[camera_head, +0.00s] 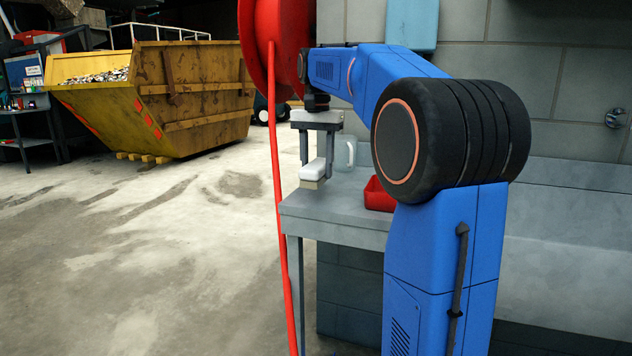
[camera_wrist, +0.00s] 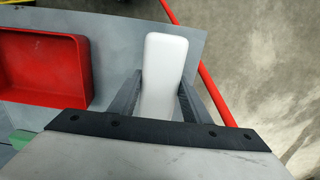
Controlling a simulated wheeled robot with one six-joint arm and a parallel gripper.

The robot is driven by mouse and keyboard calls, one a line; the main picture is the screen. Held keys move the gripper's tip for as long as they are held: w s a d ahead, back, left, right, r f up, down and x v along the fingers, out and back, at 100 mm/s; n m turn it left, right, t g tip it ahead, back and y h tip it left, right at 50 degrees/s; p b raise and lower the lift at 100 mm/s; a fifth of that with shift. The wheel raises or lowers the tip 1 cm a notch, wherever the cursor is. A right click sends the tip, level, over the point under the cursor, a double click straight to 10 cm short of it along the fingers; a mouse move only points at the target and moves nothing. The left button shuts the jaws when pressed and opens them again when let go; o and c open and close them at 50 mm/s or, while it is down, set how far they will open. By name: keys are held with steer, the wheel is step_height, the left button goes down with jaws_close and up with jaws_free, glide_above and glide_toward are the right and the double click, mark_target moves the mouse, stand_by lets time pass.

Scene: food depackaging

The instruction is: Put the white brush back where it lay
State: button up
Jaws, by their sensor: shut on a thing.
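The white brush (camera_head: 313,169) has a white back and a pale beige underside. My gripper (camera_head: 318,160) points down and is shut on it, with one finger on each side. In the wrist view the brush (camera_wrist: 164,72) sticks out between the two dark fingers (camera_wrist: 159,98). It is over the grey table (camera_head: 330,205), close to the left edge in the head view. I cannot tell whether its underside touches the tabletop.
A red tray (camera_head: 378,196) stands on the table, partly behind my arm; it also shows in the wrist view (camera_wrist: 84,75). A pale mug (camera_head: 345,152) stands behind the gripper. A red hose (camera_head: 279,200) hangs past the table's left edge. A yellow skip (camera_head: 160,100) stands farther back.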

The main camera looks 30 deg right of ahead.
mark_target(317, 163)
steer(key=shift+f, duration=2.05)
steer(key=shift+f, duration=0.15)
steer(key=o, duration=1)
step_height(317, 163, up, 12)
steer(key=shift+r, duration=0.15)
